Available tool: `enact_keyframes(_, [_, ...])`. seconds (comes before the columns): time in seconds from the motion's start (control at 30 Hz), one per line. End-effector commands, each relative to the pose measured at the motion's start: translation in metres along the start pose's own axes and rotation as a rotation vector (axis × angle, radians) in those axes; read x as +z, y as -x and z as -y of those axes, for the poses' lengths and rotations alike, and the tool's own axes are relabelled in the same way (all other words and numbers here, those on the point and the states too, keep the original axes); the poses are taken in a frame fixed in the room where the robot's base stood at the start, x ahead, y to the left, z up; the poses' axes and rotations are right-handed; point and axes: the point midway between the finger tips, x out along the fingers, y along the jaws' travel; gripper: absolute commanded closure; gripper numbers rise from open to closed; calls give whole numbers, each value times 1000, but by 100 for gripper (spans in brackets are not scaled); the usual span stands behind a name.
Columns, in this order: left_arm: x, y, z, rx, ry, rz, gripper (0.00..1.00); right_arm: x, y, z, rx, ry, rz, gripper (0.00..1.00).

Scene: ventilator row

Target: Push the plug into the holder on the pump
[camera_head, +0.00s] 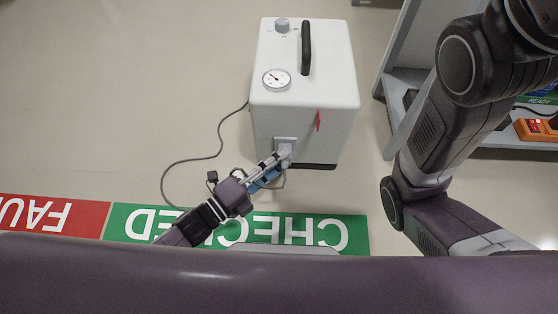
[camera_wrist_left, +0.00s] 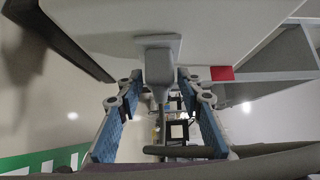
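The pump (camera_head: 306,75) is a white box on the floor with a black handle, a dial gauge and a red tab. The holder (camera_head: 279,141) is a grey plate low on its near face; it also shows in the left wrist view (camera_wrist_left: 150,42). The light grey plug (camera_wrist_left: 160,68) is lined up with the holder and appears to meet it; how deep it sits cannot be told. My left gripper (camera_head: 284,157) is at the plug, with a fingertip close against each side of it. The right arm is at the right; its gripper is out of view.
A dark cable (camera_head: 181,163) curves over the floor left of the pump. A grey shelf (camera_head: 400,85) with an orange device (camera_head: 535,130) stands at the right. Green (camera_head: 130,222) and red (camera_head: 60,214) floor signs lie in front.

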Motion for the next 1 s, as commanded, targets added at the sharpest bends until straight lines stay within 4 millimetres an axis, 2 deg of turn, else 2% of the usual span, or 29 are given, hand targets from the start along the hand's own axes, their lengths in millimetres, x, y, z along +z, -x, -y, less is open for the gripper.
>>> enact_keyframes(0.1, [0, 0, 0, 0, 0, 0, 54, 0, 0, 0, 0, 0, 0, 60])
enact_keyframes(0.33, [0, 1, -1, 1, 0, 0, 54, 0, 0, -1, 4, 0, 0, 60])
enact_keyframes(0.47, [0, 8, -1, 2, 1, 0, 54, 0, 0, -1, 3, 0, 1, 60])
enact_keyframes(0.57, [0, 23, -2, 4, 1, 0, 54, 0, 0, -1, 2, 0, 1, 60])
enact_keyframes(0.8, [-1, 74, -2, 5, 2, -1, 54, 0, 0, 0, 1, 0, 0, 60])
enact_keyframes(1.0, [-1, 106, -2, 3, 2, 0, 54, 0, 0, 0, 0, 0, 0, 60])
